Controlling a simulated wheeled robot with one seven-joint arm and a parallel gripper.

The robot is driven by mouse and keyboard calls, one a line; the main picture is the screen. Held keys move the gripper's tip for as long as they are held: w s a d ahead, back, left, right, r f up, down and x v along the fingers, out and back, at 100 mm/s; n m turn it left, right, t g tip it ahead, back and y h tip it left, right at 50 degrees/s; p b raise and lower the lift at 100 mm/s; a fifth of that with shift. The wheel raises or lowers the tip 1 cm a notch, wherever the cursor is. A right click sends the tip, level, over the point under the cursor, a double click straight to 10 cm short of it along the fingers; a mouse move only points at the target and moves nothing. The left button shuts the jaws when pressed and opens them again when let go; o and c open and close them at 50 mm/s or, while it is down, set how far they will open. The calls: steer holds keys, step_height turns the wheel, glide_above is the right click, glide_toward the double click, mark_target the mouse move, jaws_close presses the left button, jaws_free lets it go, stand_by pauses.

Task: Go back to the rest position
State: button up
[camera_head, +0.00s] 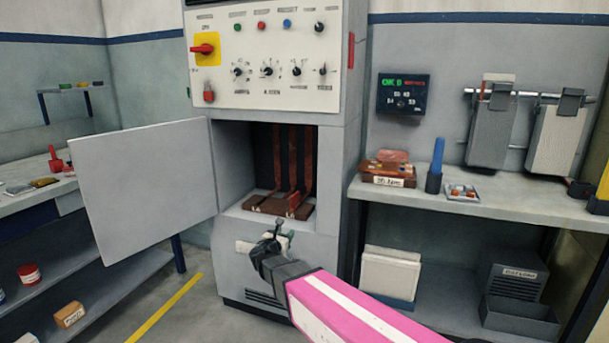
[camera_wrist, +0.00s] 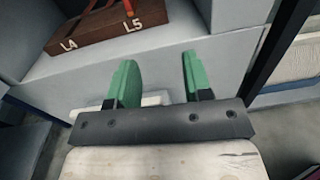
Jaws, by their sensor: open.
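My gripper (camera_head: 277,232) is in front of the grey cabinet's lower face, just below the open compartment. In the wrist view its two green fingers (camera_wrist: 158,72) stand apart with nothing between them. The cabinet (camera_head: 275,255) has its door (camera_head: 145,185) swung wide open to the left. Inside, a dark brown base (camera_head: 268,205) with upright copper-coloured bars (camera_head: 293,160) sits on the compartment floor. The base also shows in the wrist view (camera_wrist: 100,32), marked L4 and L5, ahead of and apart from the fingers. A pale block (camera_wrist: 150,100) shows partly behind the fingers.
A control panel (camera_head: 265,45) with knobs is above the compartment. On the right, a shelf (camera_head: 510,197) holds a brown block (camera_head: 388,175), a blue cylinder (camera_head: 437,160) and a small tray (camera_head: 462,193). A bench (camera_head: 35,203) stands left. Floor shows around the yellow line (camera_head: 165,307).

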steer(key=s+d+f+m+g+h, duration=0.1)
steer(key=s+d+f+m+g, duration=0.15)
steer(key=d+m, duration=0.35)
steer(key=s+d+f+m+g, duration=0.2)
steer(key=d+f+m+g, duration=0.15)
steer(key=d, duration=0.35)
steer(key=s+d+f+m+g+h, duration=0.1)
steer(key=s+d+f+m+g, duration=0.2)
steer(key=d+m, duration=0.35)
steer(key=s+d+f+m+g+y, duration=0.2)
steer(key=s+d+m+g+y, duration=0.1)
steer(key=s+m, duration=0.3)
steer(key=s+d+f+m+g+y, duration=0.2)
steer(key=s+d+m+g+y, duration=0.2)
steer(key=s+m, duration=0.3)
steer(key=shift+s+d+m+y, duration=0.15)
steer(key=shift+m+y, duration=0.65)
steer(key=shift+m, duration=0.2)
